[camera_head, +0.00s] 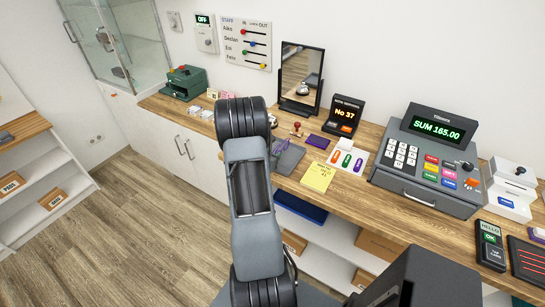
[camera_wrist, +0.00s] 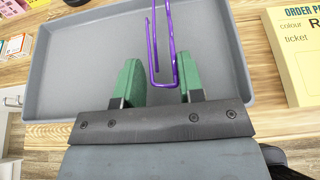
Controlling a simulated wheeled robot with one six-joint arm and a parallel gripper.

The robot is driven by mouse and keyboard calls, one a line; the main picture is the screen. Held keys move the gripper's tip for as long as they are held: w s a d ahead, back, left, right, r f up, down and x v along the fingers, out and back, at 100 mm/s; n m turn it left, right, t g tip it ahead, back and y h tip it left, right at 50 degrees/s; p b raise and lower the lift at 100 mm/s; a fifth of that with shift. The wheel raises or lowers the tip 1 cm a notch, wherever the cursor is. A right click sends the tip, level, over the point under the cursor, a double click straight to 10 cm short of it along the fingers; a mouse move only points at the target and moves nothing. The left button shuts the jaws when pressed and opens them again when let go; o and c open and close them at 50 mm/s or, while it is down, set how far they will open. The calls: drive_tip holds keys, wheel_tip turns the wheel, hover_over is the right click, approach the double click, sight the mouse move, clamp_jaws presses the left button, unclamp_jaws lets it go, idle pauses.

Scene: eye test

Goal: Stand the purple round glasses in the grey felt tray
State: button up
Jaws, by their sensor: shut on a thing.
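The purple glasses (camera_wrist: 154,50) show in the wrist view as thin purple bars between the green fingertips of my gripper (camera_wrist: 162,80). My gripper is shut on them. Their far end runs out of the top of the picture, so the round rims are not seen whole. The grey felt tray (camera_wrist: 75,75) lies behind and below them, with a raised rim; its bare floor shows on both sides. I cannot tell whether the glasses touch it. In the head view the tray (camera_head: 291,158) shows in part on the counter, and my arm hides my gripper.
A yellow order pad (camera_head: 318,177) lies to the right of the tray. A mirror (camera_head: 300,75) stands behind, with a number display (camera_head: 345,115) and a cash register (camera_head: 428,160) farther right. Small boxes (camera_wrist: 17,45) lie left of the tray in the wrist view.

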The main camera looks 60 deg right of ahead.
drive_tip(key=shift+f, duration=0.6)
drive_tip(key=shift+f+b, duration=0.35)
drive_tip(key=shift+b, duration=0.05)
drive_tip(key=o, duration=0.5)
drive_tip(key=shift+s, duration=0.1)
drive_tip(key=o, duration=0.4)
drive_tip(key=shift+a+f, duration=0.1)
